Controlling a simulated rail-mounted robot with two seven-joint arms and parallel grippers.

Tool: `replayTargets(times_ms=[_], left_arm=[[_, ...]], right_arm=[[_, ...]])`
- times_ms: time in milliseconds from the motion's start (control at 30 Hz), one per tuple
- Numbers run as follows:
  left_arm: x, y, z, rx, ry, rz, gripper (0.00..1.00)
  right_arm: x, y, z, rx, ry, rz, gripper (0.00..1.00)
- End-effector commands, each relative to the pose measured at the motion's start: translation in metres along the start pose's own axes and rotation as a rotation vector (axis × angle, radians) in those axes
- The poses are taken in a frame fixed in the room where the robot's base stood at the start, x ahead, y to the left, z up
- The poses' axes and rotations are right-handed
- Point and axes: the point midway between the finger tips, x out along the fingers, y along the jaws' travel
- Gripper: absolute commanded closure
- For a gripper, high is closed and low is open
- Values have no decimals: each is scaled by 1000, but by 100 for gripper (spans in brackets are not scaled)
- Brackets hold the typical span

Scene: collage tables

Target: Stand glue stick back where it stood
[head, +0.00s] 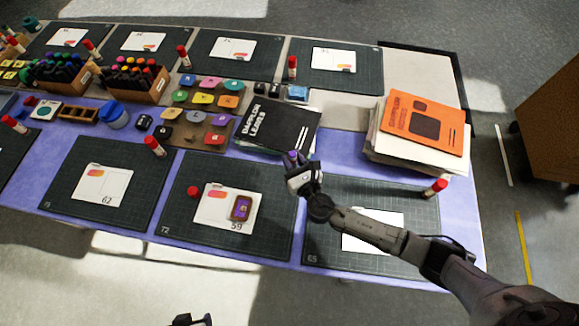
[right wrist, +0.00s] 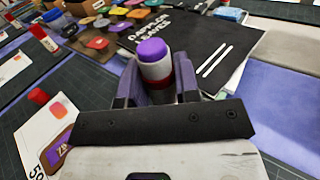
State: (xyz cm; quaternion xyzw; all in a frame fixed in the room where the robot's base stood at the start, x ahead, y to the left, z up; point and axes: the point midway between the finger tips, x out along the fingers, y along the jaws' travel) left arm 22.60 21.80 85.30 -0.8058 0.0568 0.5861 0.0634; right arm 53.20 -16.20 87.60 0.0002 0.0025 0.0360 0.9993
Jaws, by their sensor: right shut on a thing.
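A black book (head: 275,127) lies behind the right gripper. An orange-topped stack (head: 424,122) stands to the right. Colored pads (head: 203,98) and marker boxes (head: 137,83) fill the middle.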

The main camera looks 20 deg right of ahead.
Motion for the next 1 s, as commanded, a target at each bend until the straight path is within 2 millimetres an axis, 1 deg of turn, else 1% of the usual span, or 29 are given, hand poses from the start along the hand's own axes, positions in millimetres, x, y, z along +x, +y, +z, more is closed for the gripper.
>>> replayTargets(times_ms=[100, 233, 400, 500, 600, 867, 1000], left_arm=[[3, 2, 1, -5, 0, 4, 41], [5, 2, 1, -7, 1, 6, 41], [17, 3, 5, -7, 1, 6, 41], [20, 3, 6, -7, 0, 6, 41], [21, 2, 7, -4, 0, 4, 41], [21, 0, 7, 4, -2, -2, 41], [24, -1, 8, 6, -2, -4, 41]], right_arm=[[5, 6, -5, 0, 0, 0, 91], [7, 8, -10, -1, 0, 0, 91], [7, 8, -33, -2, 0, 0, 91], [7, 8, -42, -1, 0, 0, 91], [7, 8, -46, -1, -1, 0, 91], [7, 8, -46, 0, -1, 0, 91], [7, 8, -50, 0, 0, 0, 91]])
